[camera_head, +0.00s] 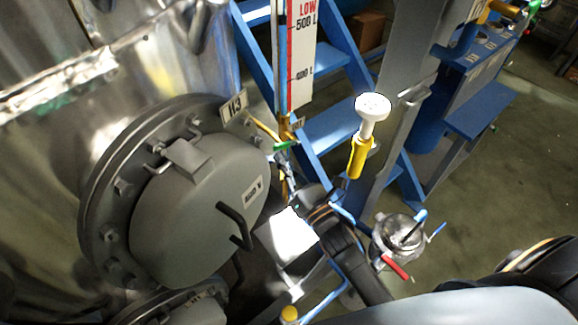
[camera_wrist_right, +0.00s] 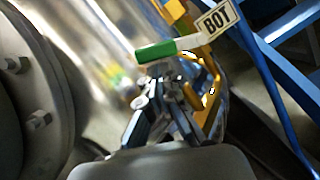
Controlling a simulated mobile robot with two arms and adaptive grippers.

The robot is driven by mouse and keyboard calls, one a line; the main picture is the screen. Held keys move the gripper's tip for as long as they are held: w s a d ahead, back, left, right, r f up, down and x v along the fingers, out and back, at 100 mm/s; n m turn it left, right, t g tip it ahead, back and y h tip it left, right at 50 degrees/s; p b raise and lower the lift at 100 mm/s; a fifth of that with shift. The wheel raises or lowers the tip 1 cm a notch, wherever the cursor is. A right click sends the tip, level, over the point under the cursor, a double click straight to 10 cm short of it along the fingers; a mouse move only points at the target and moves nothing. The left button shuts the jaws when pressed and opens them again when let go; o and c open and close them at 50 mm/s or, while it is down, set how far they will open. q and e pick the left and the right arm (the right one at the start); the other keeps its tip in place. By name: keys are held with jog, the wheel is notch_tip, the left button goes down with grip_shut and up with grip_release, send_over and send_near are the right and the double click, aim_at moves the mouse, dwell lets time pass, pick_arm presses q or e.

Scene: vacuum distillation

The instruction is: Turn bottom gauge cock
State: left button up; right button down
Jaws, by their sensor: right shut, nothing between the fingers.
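The bottom gauge cock shows its green handle (camera_head: 284,145) below the foot of the level gauge (camera_head: 301,55) in the head view. In the right wrist view the green handle (camera_wrist_right: 155,51) lies roughly level across the picture, left of a white tag marked BOT (camera_wrist_right: 217,20). My right gripper (camera_head: 284,162) is just below the handle, with its arm coming from the lower right. In the wrist view the right gripper's fingers (camera_wrist_right: 160,80) are together and empty, their tips close under the handle. I cannot tell whether they touch it. My left gripper is out of view.
A large round grey manway cover (camera_head: 200,210) with bolts and a handle stands close on the left. Yellow piping (camera_wrist_right: 207,90) runs right of the fingers. Blue stairs (camera_head: 335,130) and a yellow-and-white fitting (camera_head: 361,145) stand behind and to the right.

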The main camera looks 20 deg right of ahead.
aim_at(290, 143)
dwell(0.4)
jog(key=shift+r+m+p, duration=0.2)
jog(key=shift+m+p, duration=0.1)
jog(key=shift+m, duration=0.2)
jog(key=shift+r+m+h, duration=0.2)
jog(key=shift+m+h, duration=0.2)
notch_tip(290, 143, up, 2)
jog(key=m+h+p, duration=0.1)
jog(key=m+p, duration=0.3)
jog(key=r+m+p, duration=0.1)
jog(key=m+p, duration=0.1)
jog(key=d+r+m+h+p, duration=0.1)
jog(key=m, duration=0.1)
jog(key=shift+w+r+g, duration=0.1)
jog(key=shift+w+g, duration=0.1)
jog(key=shift+g, duration=0.2)
jog(key=m, duration=0.1)
jog(key=p, duration=0.1)
jog(key=m, duration=0.1)
jog(key=shift+w+d+r+m+h+p, duration=0.1)
jog(key=shift+d+r+m+h+p, duration=0.15)
jog(key=shift+d+m+h+p, duration=0.1)
jog(key=shift+w+d+r+g, duration=0.1)
jog(key=shift+d+r+g, duration=0.05)
jog(key=shift+d+g, duration=0.15)
jog(key=shift+p, duration=0.35)
jog(key=shift+d, duration=0.1)
